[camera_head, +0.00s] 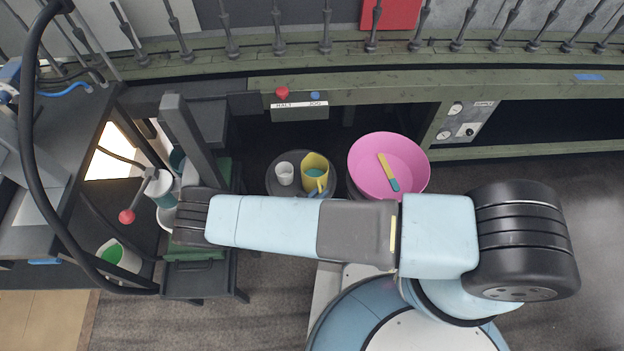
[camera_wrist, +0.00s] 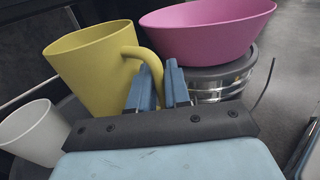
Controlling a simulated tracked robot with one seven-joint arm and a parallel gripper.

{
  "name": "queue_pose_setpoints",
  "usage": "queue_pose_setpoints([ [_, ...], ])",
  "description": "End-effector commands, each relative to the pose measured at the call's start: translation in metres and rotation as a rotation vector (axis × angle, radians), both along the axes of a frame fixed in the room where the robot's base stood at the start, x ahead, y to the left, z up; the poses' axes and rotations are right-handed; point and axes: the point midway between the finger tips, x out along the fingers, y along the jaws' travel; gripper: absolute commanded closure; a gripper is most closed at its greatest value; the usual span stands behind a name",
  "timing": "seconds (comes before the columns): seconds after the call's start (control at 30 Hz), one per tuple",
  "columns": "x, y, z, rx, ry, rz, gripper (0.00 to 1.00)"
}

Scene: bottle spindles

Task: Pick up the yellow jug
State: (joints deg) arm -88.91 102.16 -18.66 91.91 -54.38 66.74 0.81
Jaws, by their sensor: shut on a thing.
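The yellow jug (camera_head: 315,165) stands on a round dark stool top, beside a white cup, in the head view. In the wrist view the jug (camera_wrist: 98,68) is large at the left, with its handle facing my gripper. My gripper (camera_wrist: 160,85) has its two blue fingers at the handle, one on each side of its lower part. The fingers are shut on the handle. In the head view my arm hides most of the gripper, and only a bit of blue shows at the jug's near side.
A white cup (camera_head: 284,173) stands close left of the jug; it also shows in the wrist view (camera_wrist: 36,132). A pink bowl (camera_head: 365,170) with a yellow and teal tool (camera_head: 388,172) in it sits close right. A green-framed bench (camera_head: 350,84) runs behind.

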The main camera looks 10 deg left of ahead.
Motion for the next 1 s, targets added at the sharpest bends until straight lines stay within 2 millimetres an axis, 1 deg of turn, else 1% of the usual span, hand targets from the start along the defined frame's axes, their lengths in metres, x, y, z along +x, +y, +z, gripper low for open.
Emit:
queue_pose_setpoints([
  [0.33,0.0,0.0,0.001,0.0,-0.001,0.0,1.0],
  [0.47,0.0,0.0,0.006,0.0,-0.001,-0.001,1.0],
  [0.57,0.0,0.0,0.016,0.0,-0.001,-0.001,1.0],
  [0.67,0.0,0.0,0.032,0.001,-0.002,-0.002,1.0],
  [0.9,-0.035,-0.02,0.08,-0.001,-0.001,-0.001,1.0],
  [0.97,-0.044,-0.026,0.093,-0.001,0.001,0.0,1.0],
  [1.0,-0.052,-0.031,0.097,-0.003,0.001,0.0,1.0],
])
